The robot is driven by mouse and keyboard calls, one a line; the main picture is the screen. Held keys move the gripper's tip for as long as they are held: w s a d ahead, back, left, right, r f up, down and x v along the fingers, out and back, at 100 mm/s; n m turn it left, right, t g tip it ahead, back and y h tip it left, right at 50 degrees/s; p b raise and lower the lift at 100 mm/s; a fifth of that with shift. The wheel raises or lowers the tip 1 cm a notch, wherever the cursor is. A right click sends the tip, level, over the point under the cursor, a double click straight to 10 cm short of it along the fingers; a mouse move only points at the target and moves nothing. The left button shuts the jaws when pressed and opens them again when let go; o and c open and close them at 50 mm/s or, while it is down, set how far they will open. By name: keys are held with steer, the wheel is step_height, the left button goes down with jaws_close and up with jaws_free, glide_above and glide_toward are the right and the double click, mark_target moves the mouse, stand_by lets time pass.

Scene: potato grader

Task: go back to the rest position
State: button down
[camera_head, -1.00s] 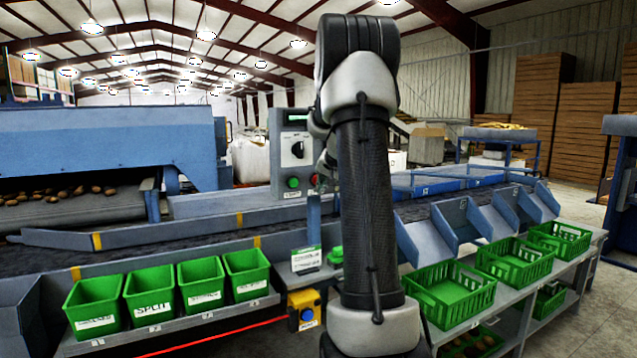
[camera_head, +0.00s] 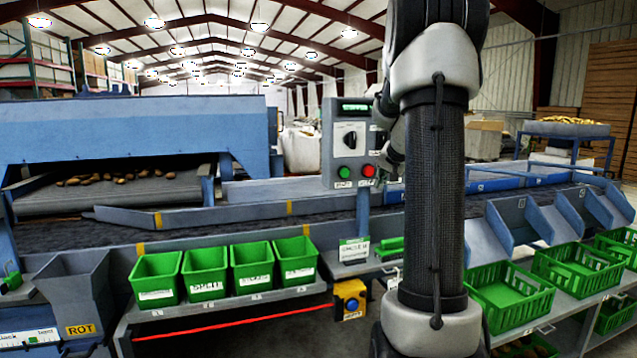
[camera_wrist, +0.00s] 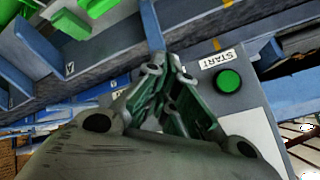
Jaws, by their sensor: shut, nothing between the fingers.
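My gripper (camera_wrist: 168,80) fills the lower middle of the wrist view, its fingers drawn together with nothing between them. In the head view the gripper (camera_head: 389,160) is partly hidden behind my own arm, just right of the control box. The grey control box (camera_head: 329,150) has a lit green display, a black knob, a green button (camera_head: 344,172) and a red button (camera_head: 368,171). In the wrist view the green button (camera_wrist: 229,81) sits beside a START label, right of the fingers and apart from them. The red button is not visible there.
The conveyor (camera_head: 230,228) runs along behind the bins. Several green bins (camera_head: 205,274) stand on a shelf at left centre, green crates (camera_head: 500,300) at right. A yellow box with a blue button (camera_head: 350,304) hangs below the control box. A ROT chute (camera_head: 75,290) is at far left.

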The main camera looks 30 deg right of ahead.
steer(key=s+a+f+g+y, duration=0.1)
steer(key=s+a+f+g, duration=0.1)
steer(key=s+a+f, duration=0.25)
steer(key=s+a+r+n+g+y, duration=0.1)
steer(key=s+a+n, duration=1)
steer(key=s+a, duration=1.3)
steer(key=shift+s+a+r+g+y, duration=0.15)
steer(key=shift+a+r+g+y, duration=0.25)
steer(key=shift+a+r+g, duration=0.5)
steer(key=c, duration=2.2)
jaws_free()
steer(key=shift+a+f+t, duration=0.15)
steer(key=shift+t, duration=0.15)
